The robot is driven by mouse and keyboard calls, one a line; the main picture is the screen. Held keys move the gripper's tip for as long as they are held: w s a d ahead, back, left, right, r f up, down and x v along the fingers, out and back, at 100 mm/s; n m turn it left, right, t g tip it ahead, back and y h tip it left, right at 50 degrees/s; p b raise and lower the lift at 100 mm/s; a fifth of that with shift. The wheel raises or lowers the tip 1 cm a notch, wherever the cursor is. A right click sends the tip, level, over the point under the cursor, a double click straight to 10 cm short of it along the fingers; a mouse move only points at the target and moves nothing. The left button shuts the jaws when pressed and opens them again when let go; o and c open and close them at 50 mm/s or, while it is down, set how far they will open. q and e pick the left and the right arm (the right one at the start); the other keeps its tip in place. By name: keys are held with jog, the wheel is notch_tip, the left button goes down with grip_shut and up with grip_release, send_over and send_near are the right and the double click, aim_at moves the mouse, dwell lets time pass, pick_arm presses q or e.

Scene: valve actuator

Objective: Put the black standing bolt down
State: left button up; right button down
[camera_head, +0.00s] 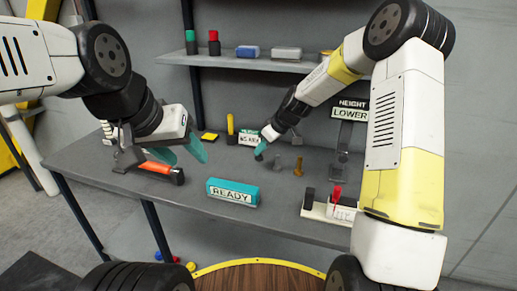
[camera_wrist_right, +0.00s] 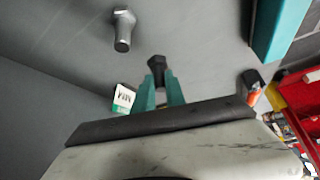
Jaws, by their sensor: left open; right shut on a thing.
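In the right wrist view, my right gripper (camera_wrist_right: 160,92) is shut on the black bolt (camera_wrist_right: 156,66), whose head shows between the teal fingertips. In the head view the black bolt (camera_head: 258,157) is a small dark spot at the fingertips. I cannot tell whether it touches the table. A grey bolt also shows in the right wrist view (camera_wrist_right: 123,30), apart from my fingers. My left gripper (camera_head: 184,152) is open and empty, above an orange-handled tool (camera_head: 160,168).
A teal READY block (camera_head: 232,192) lies at the table's front. A white holder (camera_head: 330,210) with red and black parts is at front right. A HEIGHT LOWER sign (camera_head: 349,113) stands behind.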

jog(key=shift+w+a, duration=0.55)
jog(key=shift+w, duration=0.1)
jog(key=shift+f, duration=1.8)
jog(key=shift+f, duration=0.15)
jog(key=c, duration=1.4)
grip_release()
jog(key=shift+o, duration=0.2)
jog(key=shift+r, duration=0.2)
jog(key=v, duration=1.2)
jog(key=s+d+r+m+t+h, duration=0.1)
jog(key=s+d+r+m, duration=0.1)
jog(key=s+r, duration=0.5)
jog(key=s+d+r+m+h, duration=0.25)
jog(key=s+r, duration=0.25)
jog(key=s, duration=0.4)
jog(key=s+d+m, duration=0.2)
jog(key=s, duration=0.6)
jog(key=s+d+r+m+t, duration=0.1)
jog(key=s+d+m, duration=0.1)
jog(key=s, duration=0.5)
jog(key=shift+s+m, duration=0.35)
jog(key=shift+m, duration=0.4)
